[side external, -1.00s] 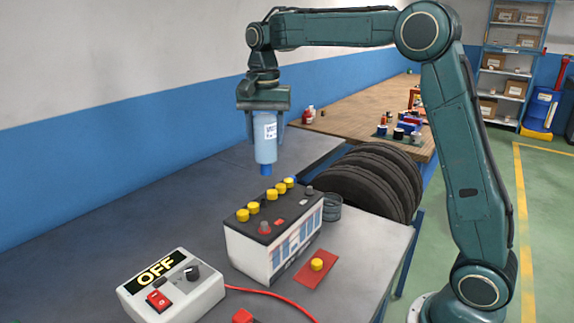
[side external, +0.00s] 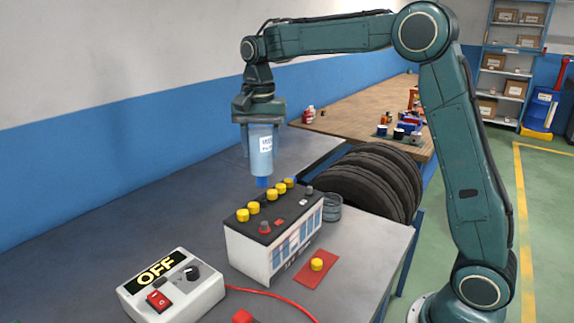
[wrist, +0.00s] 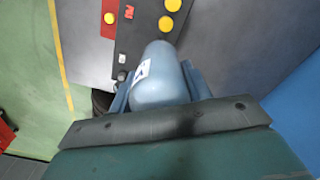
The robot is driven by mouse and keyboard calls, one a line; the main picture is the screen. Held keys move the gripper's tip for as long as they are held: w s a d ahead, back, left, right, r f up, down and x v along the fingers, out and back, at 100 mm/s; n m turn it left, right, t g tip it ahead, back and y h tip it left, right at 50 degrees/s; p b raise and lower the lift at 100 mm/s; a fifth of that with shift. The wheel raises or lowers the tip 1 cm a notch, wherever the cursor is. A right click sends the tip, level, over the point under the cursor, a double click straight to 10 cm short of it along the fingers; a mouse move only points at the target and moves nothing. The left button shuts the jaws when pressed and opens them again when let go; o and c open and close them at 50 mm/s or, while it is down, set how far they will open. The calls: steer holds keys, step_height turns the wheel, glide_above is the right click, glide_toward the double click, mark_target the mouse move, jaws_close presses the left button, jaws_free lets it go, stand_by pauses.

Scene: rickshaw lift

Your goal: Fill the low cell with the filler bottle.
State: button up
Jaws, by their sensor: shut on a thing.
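My gripper (side external: 261,135) is shut on the pale blue filler bottle (side external: 262,160), which hangs nozzle down with a white label on its side. The bottle also shows in the wrist view (wrist: 160,82), between the fingers. Its dark blue nozzle sits just above the battery (side external: 250,250), near a gap in the row of yellow caps. I cannot tell whether it touches or is exactly over the uncapped low cell, which is hidden. The battery is white with a black top. A loose yellow cap (side external: 316,264) lies on a red mat (side external: 310,276) in front of it.
A grey box reading OFF (side external: 165,290), with a red switch and a knob, stands at the left front, its red cable crossing the bench. Tires (side external: 375,180) stand beyond. The bench left of the battery is clear.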

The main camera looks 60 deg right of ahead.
mark_target(262, 169)
steer(key=shift+f, duration=1.3)
steer(key=shift+s+f, duration=0.1)
steer(key=shift+f, duration=1.6)
stand_by(5.0)
